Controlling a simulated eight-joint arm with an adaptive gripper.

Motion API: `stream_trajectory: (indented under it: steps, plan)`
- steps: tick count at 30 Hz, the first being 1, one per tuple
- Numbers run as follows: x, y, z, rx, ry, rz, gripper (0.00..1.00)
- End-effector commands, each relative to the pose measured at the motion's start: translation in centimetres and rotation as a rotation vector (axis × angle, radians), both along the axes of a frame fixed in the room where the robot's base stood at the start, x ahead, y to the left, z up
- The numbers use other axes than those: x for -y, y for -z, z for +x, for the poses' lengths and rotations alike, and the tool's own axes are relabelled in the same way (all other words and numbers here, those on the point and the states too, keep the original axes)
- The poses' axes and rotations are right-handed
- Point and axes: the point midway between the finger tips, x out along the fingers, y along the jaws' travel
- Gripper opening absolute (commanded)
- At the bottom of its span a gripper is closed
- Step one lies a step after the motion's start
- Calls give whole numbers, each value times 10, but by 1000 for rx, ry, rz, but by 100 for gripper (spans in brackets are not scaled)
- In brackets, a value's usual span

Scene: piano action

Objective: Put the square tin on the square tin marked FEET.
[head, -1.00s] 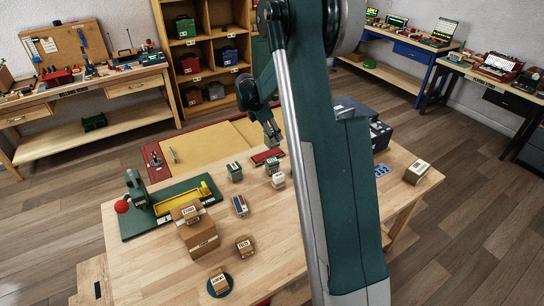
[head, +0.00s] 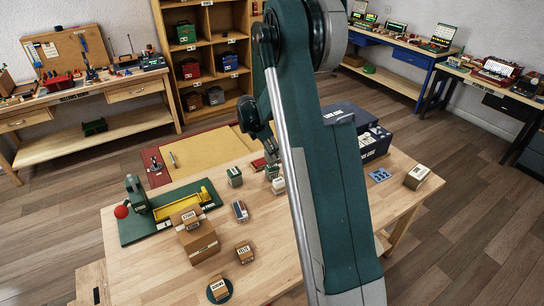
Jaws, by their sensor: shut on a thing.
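Several small square tins stand on the wooden table, with labels too small to read for certain. A green tin with a pale label (head: 234,177) stands left of the arm. A tin with a pale top (head: 272,171) stands right of it, just below my gripper, and a whitish tin (head: 278,186) is close in front, partly behind my arm. I cannot tell which is marked FEET. My gripper (head: 270,153) is low over these tins and appears shut on the pale-topped one; its fingertips are mostly hidden by my arm.
Left are a green tray with a yellow part (head: 182,204), stacked cardboard boxes (head: 198,243), a small box (head: 244,253) and a box on a round dark mat (head: 219,290). Right are a dark case (head: 376,145) and a box (head: 417,176).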

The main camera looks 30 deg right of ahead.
Motion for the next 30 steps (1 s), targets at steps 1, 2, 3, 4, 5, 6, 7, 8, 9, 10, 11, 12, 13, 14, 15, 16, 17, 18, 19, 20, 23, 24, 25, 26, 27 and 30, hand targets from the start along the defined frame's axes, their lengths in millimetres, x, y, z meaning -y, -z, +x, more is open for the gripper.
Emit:
stream_trajectory:
  steps: [1,2,3,4,5,6,7,8,9,10,11,12,13,14,15,16,17,18,19,20,23,24,25,26,27,30]
  plan:
    - [0,6,0,0,0,0,19]
    - [0,9,1,0,0,0,19]
    - [0,13,1,0,0,0,19]
    - [0,16,1,0,0,0,19]
    - [0,19,1,0,0,0,19]
    - [0,22,0,0,0,0,19]
    - [0,24,0,0,0,0,19]
    - [0,25,0,0,0,0,19]
    - [0,26,0,0,0,0,19]
    - [0,27,0,0,0,0,19]
    - [0,27,0,0,0,0,19]
    - [0,27,0,0,0,0,19]
    - [0,27,0,0,0,0,19]
    - [0,27,0,0,0,0,19]
    - [0,27,0,0,0,0,19]
    - [0,27,0,0,0,0,19]
    - [0,27,0,0,0,0,19]
    - [0,27,0,0,0,0,19]
    - [0,28,0,0,0,0,19]
    - [0,29,0,0,0,0,19]
    - [0,31,0,0,0,0,19]
    - [0,31,0,0,0,0,39]
    - [0,30,0,0,0,0,43]
    - [0,30,0,0,0,0,47]
    - [0,30,0,0,0,0,50]
    - [0,30,0,0,0,0,50]
